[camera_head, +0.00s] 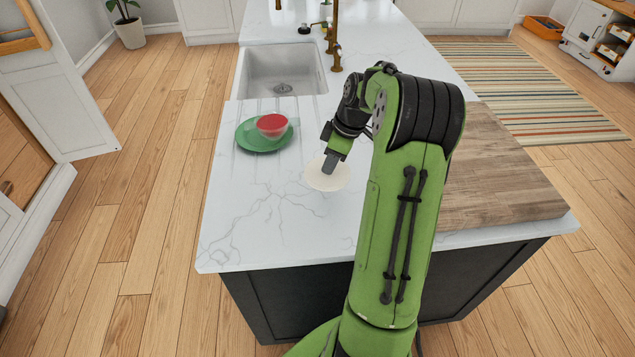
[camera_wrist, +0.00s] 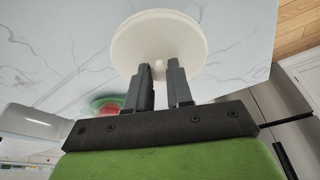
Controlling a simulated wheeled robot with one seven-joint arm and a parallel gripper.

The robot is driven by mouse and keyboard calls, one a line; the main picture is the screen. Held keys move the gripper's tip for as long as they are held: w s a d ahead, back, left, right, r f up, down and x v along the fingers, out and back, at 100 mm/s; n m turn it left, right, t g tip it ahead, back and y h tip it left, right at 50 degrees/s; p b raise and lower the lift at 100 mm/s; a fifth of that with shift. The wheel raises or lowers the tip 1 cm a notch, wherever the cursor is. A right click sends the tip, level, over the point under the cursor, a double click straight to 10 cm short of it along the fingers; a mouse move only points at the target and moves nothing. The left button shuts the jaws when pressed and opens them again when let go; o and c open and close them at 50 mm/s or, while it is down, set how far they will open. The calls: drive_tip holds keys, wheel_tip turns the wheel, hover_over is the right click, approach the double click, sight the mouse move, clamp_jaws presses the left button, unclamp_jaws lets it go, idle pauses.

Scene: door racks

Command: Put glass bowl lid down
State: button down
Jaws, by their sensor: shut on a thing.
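The glass bowl lid is a round, cream-white disc (camera_head: 325,177) over the white marble counter, right of the green plate. In the wrist view the lid (camera_wrist: 158,38) shows its face with a small knob at its near edge. My gripper (camera_wrist: 159,72) is shut on the lid by this knob, with the two dark fingers on either side. In the head view my gripper (camera_head: 331,163) is at the lid's upper side. I cannot tell whether the lid touches the counter.
A green plate (camera_head: 249,139) bears a clear bowl with red content (camera_head: 272,125). A white sink (camera_head: 283,72) with a brass faucet (camera_head: 334,45) lies behind. A wooden board (camera_head: 500,175) covers the counter's right side. The marble in front of the lid is clear.

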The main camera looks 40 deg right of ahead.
wheel_tip(320, 180, down, 9)
drive_tip(key=shift+s+b, duration=0.1)
drive_tip(key=shift+b, duration=0.55)
drive_tip(key=c, duration=1)
unclamp_jaws()
drive_tip(key=shift+r, duration=0.1)
